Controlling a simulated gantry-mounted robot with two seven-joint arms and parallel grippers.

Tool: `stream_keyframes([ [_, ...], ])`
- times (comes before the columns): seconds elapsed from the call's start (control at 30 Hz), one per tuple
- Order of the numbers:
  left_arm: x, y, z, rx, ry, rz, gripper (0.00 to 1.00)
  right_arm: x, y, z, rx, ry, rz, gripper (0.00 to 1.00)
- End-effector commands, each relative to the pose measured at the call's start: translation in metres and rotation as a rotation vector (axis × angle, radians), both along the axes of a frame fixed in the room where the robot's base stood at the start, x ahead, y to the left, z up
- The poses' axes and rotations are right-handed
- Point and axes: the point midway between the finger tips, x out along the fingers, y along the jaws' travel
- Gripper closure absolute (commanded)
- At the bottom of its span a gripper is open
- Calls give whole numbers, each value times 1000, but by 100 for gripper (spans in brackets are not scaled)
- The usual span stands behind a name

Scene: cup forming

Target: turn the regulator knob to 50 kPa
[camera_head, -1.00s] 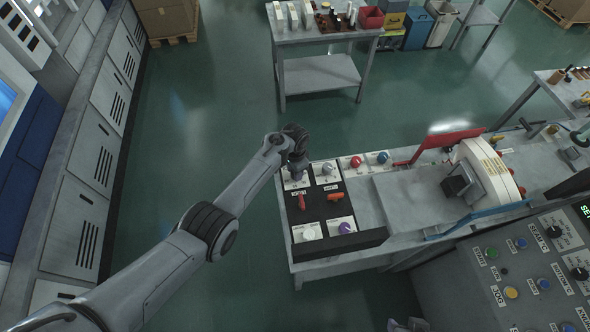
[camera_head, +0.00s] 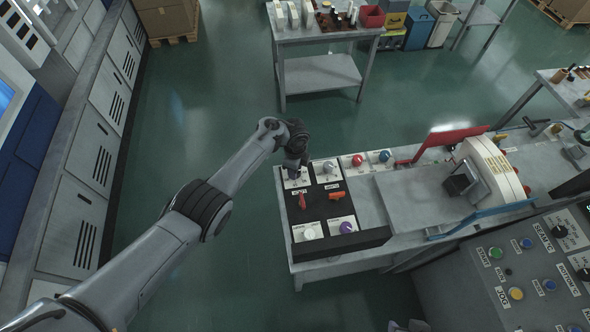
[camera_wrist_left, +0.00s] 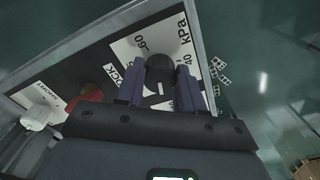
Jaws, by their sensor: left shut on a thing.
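The black regulator knob (camera_wrist_left: 160,69) sits on a white dial plate (camera_wrist_left: 146,42) with printed numbers and "kPa", in the left wrist view. The fingers of my left gripper (camera_wrist_left: 160,92) are on both sides of the knob and shut on it. The fingers partly cover the scale, so I cannot read the knob's setting. In the head view my left gripper (camera_head: 293,171) is over the back left dial plate (camera_head: 296,183) of the control panel, hiding the knob.
Beside the dial are red lever (camera_head: 302,201), orange lever (camera_head: 337,196), white knob (camera_head: 309,233) and purple knob (camera_head: 346,227). Another dial (camera_head: 329,166) is just to the right. Red knob (camera_head: 358,160) and blue knob (camera_head: 384,156) lie further right. Open floor is left of the bench.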

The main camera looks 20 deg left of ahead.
Motion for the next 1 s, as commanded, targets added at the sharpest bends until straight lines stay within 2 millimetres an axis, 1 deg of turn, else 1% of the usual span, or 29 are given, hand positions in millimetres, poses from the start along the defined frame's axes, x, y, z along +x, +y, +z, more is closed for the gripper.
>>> stream_keyframes([
  [0.03,1,0,-2,1,-1,-47,93,0,0,-5,2,0,-2,57],
  [0.2,1,0,-2,1,-1,-200,93,0,1,-13,5,0,-4,57],
  [0.5,2,0,-2,1,-1,-413,93,0,2,-25,7,0,-4,57],
  [0.73,1,0,-1,1,0,-504,93,0,1,-29,5,0,-4,57],
  [1.0,1,0,0,0,0,-537,93,0,-1,-31,-2,0,1,57],
])
